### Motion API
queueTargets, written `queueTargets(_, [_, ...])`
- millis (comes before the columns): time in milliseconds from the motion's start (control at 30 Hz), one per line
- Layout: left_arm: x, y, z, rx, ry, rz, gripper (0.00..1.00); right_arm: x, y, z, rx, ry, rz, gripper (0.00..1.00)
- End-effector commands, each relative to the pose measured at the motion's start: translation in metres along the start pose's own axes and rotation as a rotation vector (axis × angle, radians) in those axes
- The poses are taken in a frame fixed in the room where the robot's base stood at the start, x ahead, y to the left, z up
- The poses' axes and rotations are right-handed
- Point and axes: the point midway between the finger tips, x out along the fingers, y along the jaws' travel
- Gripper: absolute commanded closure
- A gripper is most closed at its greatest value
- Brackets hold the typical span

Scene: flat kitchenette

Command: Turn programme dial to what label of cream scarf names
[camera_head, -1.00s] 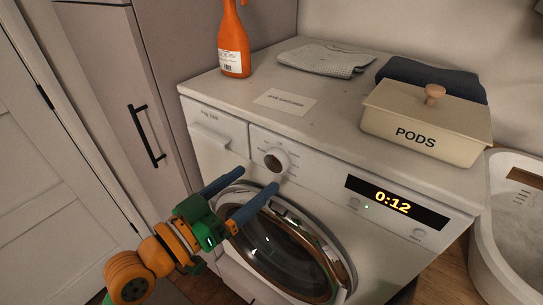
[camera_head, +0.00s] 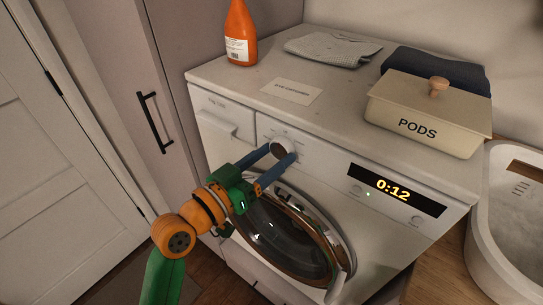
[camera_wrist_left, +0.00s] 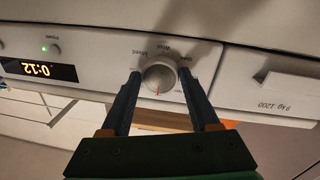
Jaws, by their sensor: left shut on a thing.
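The programme dial (camera_wrist_left: 160,77) is a round silver knob on the washing machine's front panel, with a red mark toward the lower side of the wrist picture. Upside-down labels around it include "Mixed" and "Wool"; others are too small or hidden. It also shows in the head view (camera_head: 281,149). My left gripper (camera_head: 283,153) is shut on the dial, one blue finger on each side. No cream scarf can be made out. A pale card (camera_head: 291,91) lies on the machine top, its print too small to read. My right gripper is out of view.
On the washing machine (camera_head: 330,120) stand an orange bottle (camera_head: 238,40), a folded grey cloth (camera_head: 330,48), a dark folded cloth (camera_head: 435,68) and a PODS box (camera_head: 420,105). The display (camera_head: 396,190) reads 0:12. A white basin (camera_head: 505,225) is at right.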

Motion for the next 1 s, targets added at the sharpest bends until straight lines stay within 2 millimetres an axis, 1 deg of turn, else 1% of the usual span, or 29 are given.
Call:
queueTargets(133, [0.0, 0.0, 0.0, 0.034, -0.005, 0.001, 0.94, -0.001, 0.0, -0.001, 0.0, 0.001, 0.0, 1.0])
queueTargets(267, [0.0, 0.0, -0.001, 0.103, -0.011, -0.001, 0.94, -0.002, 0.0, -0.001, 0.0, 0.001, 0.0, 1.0])
queueTargets(700, [0.0, -0.001, -0.004, 0.462, -0.045, -0.007, 0.94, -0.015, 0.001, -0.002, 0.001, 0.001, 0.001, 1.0])
queueTargets(1000, [0.0, -0.001, -0.005, 0.658, -0.062, -0.011, 0.94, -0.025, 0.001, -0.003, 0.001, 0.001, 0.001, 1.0])
